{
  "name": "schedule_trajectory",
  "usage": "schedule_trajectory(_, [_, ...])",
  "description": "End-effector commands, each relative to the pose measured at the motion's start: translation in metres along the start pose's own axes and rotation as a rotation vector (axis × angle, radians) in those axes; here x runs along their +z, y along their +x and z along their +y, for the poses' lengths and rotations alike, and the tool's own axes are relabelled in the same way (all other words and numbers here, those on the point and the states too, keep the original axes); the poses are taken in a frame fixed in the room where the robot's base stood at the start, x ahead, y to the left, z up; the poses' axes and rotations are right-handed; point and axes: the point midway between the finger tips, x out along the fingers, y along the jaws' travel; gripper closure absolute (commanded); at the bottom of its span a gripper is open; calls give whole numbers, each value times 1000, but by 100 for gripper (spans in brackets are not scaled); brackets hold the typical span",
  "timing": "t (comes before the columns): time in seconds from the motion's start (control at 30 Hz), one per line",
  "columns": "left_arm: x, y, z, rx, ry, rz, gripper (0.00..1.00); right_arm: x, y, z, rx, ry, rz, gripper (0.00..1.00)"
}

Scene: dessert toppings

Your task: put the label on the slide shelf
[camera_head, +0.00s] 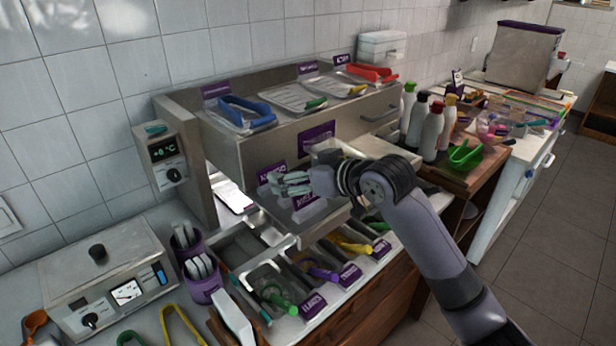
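My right gripper (273,184) reaches in from the right in front of the steel topping unit, its fingers pointing left. A purple label (266,174) shows right at its fingertips, partly covered by them. Another purple label (305,200) stands just below the fingers, on or near the steel shelf (326,217) under the drawer. I cannot tell whether the fingers are shut on a label. A further purple label (316,138) is on the drawer front. My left gripper is not in view.
Trays with tongs and purple labels (216,89) sit on top of the unit. Below are topping bins with coloured tongs (279,298) and labels (313,305). Bottles (432,132) stand to the right. Purple cups (201,283) and a steel appliance (103,285) stand left.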

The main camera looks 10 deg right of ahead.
Motion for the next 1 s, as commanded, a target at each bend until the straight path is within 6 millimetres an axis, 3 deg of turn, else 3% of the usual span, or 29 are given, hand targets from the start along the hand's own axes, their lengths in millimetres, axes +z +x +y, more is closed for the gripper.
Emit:
schedule_trajectory(0.1, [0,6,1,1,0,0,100,0,-18,0,1,-3,3,10])
schedule_trajectory(0.3, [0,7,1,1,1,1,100,-1,-32,0,0,-1,2,10])
schedule_trajectory(1.0, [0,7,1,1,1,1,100,-2,-33,0,0,-2,3,10])
